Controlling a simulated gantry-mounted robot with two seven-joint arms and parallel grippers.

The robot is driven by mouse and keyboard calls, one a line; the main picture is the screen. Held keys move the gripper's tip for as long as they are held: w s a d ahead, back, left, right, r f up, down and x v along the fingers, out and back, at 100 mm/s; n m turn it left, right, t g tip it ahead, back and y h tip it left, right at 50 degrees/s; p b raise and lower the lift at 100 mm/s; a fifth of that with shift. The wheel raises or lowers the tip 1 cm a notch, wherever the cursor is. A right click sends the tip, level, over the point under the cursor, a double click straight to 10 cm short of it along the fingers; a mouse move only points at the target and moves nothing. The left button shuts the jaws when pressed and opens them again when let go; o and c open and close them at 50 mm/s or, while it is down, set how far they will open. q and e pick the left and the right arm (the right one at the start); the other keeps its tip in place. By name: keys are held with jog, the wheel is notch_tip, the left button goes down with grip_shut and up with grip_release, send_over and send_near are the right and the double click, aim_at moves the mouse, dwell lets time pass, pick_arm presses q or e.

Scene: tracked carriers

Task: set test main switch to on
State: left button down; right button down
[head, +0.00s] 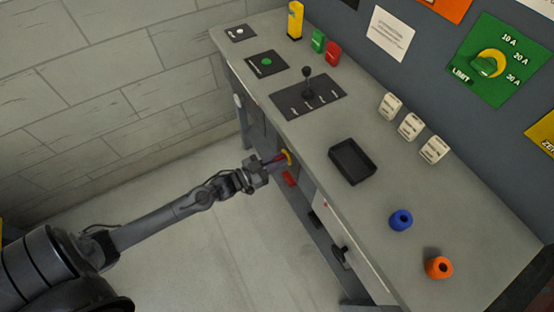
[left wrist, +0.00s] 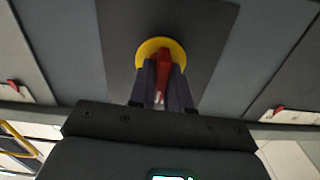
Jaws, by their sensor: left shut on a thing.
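The switch is a red handle (left wrist: 162,72) on a round yellow plate (left wrist: 157,46), set on a dark panel in the left wrist view. In the head view its yellow plate (head: 287,157) shows on the bench's front side, below the top edge. I cannot read any on or off marks near it. My left gripper (head: 274,161) reaches it from the left and is shut on the red handle, with one finger on each side of it in the left wrist view (left wrist: 162,88). The right gripper is not in view.
The bench top holds a black tray (head: 353,161), a joystick panel (head: 307,93), a blue ring (head: 400,220) and an orange ring (head: 439,267). Another red part (head: 290,178) sits just below the switch. The floor left of the bench is clear.

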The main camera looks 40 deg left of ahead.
pick_arm(q)
jog(key=m+p, duration=0.2)
jog(key=m, duration=0.1)
jog(key=shift+d+r+m, duration=0.1)
jog(key=shift+r+m, duration=0.05)
jog(key=shift+m, duration=0.25)
jog(key=m+p, duration=0.2)
jog(key=m, duration=0.1)
jog(key=shift+m, duration=0.3)
jog(key=m+p, duration=0.1)
jog(key=m, duration=0.4)
jog(key=shift+d+f+p, duration=0.1)
jog(key=shift+f+p, duration=0.1)
jog(key=shift+p, duration=0.15)
jog(key=shift+f+m+p, duration=0.15)
jog(key=shift+m+p, duration=0.35)
jog(key=shift+m, duration=1.8)
jog(key=c, duration=1.2)
grip_release()
jog(key=shift+o, duration=0.2)
jog(key=shift+s, duration=0.15)
